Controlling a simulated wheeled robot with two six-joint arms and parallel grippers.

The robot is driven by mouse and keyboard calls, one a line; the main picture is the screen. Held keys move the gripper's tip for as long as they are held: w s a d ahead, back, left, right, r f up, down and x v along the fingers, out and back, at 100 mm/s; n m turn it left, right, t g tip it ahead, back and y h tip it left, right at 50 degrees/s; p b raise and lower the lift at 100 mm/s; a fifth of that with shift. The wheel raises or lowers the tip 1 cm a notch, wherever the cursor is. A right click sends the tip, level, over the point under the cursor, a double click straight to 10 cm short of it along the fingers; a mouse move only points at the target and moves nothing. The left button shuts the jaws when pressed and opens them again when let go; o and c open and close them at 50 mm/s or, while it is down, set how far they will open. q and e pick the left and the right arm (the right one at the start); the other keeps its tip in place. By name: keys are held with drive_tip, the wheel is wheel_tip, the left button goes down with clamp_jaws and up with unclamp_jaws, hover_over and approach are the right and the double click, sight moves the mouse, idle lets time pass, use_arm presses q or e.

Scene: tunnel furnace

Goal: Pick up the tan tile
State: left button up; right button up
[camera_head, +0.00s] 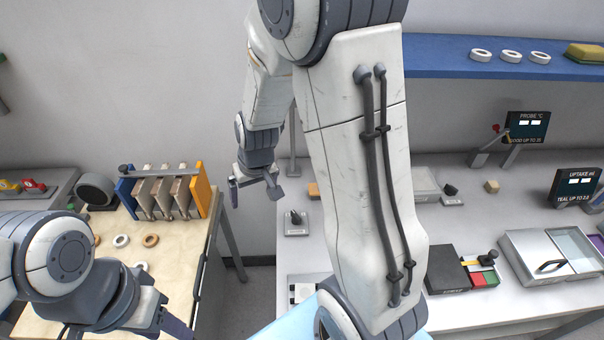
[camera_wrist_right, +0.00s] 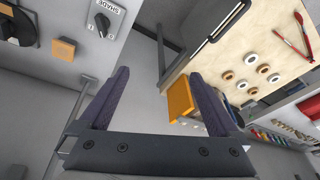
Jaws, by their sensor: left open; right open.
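A small orange-tan tile (camera_head: 313,190) lies on the light bench behind a dial unit, partly hidden by my right arm. In the right wrist view, an orange-tan tile (camera_wrist_right: 64,48) lies on the light surface beside the SHADE dial, left of my fingers. A tan block (camera_head: 492,186) sits further right on the bench; I cannot tell which is the task's tile. My right gripper (camera_head: 254,190) is open and empty, over the gap between the tables, apart from both; its fingers also show in the wrist view (camera_wrist_right: 160,73). My left gripper (camera_head: 172,325) is open at lower left.
A wooden table (camera_head: 180,262) on the left carries several rings and a rack of plates (camera_head: 165,192) with an orange end. The SHADE dial unit (camera_head: 296,222), a black box (camera_head: 447,270) and a metal tray (camera_head: 550,255) stand on the bench. A blue shelf (camera_head: 440,58) hangs above.

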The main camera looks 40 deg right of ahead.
drive_tip(key=w+d+f+m+h+p, duration=0.1)
drive_tip(key=d+f+m, duration=0.15)
drive_tip(key=d, duration=0.75)
drive_tip(key=w+d+f+m+h+p, duration=0.1)
drive_tip(key=d+f+m+h, duration=0.15)
drive_tip(key=d, duration=0.65)
drive_tip(key=shift+t+y, duration=0.3)
drive_tip(key=shift+y, duration=0.05)
drive_tip(key=shift+s+d+p+x, duration=0.15)
drive_tip(key=shift+d+p+x, duration=0.2)
drive_tip(key=shift+x, duration=1.3)
drive_tip(key=shift+s+d+p+x, duration=0.2)
drive_tip(key=shift+p+x, duration=0.1)
drive_tip(key=shift+x, duration=1.35)
drive_tip(key=shift+s+d+p+x, duration=0.15)
drive_tip(key=shift+d+p+x, duration=0.2)
drive_tip(key=shift+x, duration=1.35)
drive_tip(key=shift+w+f, duration=0.2)
drive_tip(key=shift+f, duration=0.35)
clamp_jaws()
drive_tip(key=shift+r, duration=0.2)
